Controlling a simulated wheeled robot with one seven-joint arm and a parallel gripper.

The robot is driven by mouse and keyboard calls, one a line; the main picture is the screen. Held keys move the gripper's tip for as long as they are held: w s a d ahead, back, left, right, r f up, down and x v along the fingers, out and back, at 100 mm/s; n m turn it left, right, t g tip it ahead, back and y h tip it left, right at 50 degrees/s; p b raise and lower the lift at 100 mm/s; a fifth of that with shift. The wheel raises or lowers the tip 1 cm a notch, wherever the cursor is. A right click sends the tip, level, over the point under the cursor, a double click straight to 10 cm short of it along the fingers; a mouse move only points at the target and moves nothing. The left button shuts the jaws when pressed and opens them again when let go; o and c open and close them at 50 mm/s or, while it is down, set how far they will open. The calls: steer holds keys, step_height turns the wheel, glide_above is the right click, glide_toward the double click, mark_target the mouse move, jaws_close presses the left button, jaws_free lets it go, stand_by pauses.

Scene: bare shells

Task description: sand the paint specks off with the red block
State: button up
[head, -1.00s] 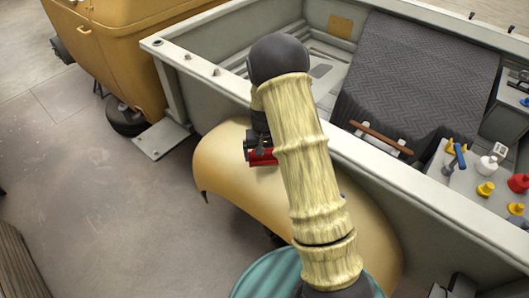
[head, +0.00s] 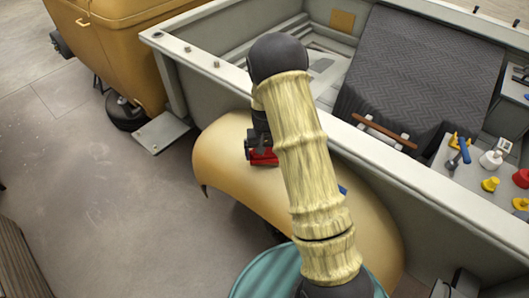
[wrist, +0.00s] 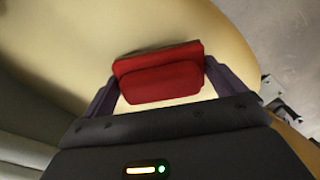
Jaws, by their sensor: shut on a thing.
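My gripper (head: 262,150) is shut on the red block (head: 264,158), over the upper left part of a tan curved fender (head: 222,150). In the wrist view, the red block (wrist: 160,75) sits between the two dark fingers, its far face close against the fender (wrist: 60,40). I cannot tell whether it touches. A small blue patch (head: 343,189) shows beside my arm on the fender, possibly a paint speck. My arm hides the middle of the fender. No specks show in the wrist view.
A grey truck bed wall (head: 400,175) runs behind the fender. A dark ribbed mat (head: 420,70) and a bench top with a blue-handled tool (head: 464,150) and yellow knobs lie beyond it. A teal round thing (head: 258,275) stands in front.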

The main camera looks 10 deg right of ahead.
steer(key=shift+f+b, duration=0.8)
steer(key=shift+f, duration=0.35)
stand_by(0.4)
steer(key=shift+w+d+r, duration=0.1)
steer(key=shift+w+d, duration=0.4)
steer(key=shift+d, duration=0.2)
steer(key=shift+w+d, duration=0.5)
steer(key=shift+d, duration=0.2)
steer(key=shift+w+d, duration=0.5)
steer(key=shift+d, duration=0.15)
steer(key=shift+w+d, duration=0.45)
steer(key=shift+d, duration=0.2)
steer(key=shift+d, duration=0.1)
